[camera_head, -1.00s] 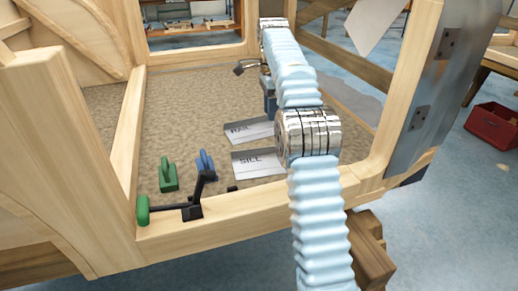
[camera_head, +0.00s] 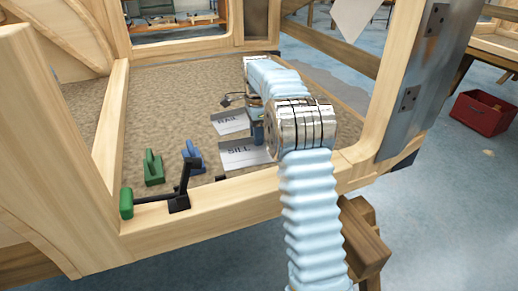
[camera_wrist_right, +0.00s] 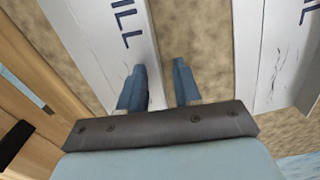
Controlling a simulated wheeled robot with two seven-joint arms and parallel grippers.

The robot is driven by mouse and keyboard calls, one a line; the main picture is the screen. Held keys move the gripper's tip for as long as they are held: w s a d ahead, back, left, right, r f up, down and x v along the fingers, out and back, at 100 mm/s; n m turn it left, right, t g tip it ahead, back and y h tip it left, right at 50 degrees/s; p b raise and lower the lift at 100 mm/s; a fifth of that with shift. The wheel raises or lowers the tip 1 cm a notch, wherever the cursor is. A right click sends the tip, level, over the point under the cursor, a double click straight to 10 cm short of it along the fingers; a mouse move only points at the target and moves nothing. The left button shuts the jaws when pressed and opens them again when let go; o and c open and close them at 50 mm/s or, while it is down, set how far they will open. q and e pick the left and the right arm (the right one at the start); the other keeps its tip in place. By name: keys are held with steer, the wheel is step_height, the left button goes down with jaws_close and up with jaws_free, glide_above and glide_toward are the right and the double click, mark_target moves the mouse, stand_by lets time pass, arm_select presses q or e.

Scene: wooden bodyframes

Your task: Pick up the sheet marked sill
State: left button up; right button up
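The white sheet marked SILL (camera_head: 240,157) lies on the brown carpet floor inside the wooden frame, near its front beam. In the right wrist view, the SILL sheet (camera_wrist_right: 97,40) is at the left. A second white sheet, its lettering hard to read (camera_head: 230,124), lies just behind it and shows at the right of the wrist view (camera_wrist_right: 275,55). My right gripper (camera_wrist_right: 160,85) is open and empty, with blue fingers apart. Its left finger overlaps the SILL sheet; its right finger is over carpet, with the sheet's edge between. Contact cannot be told. My left gripper is not in view.
A green clamp-like piece (camera_head: 153,168) and a blue one (camera_head: 193,157) stand on the carpet left of the sheets. A black lever with a green knob (camera_head: 126,203) is on the front beam (camera_head: 235,197). A red crate (camera_head: 482,112) is on the floor at right.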

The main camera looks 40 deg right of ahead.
steer(key=shift+f, duration=0.25)
jaws_close()
steer(key=shift+r, duration=0.1)
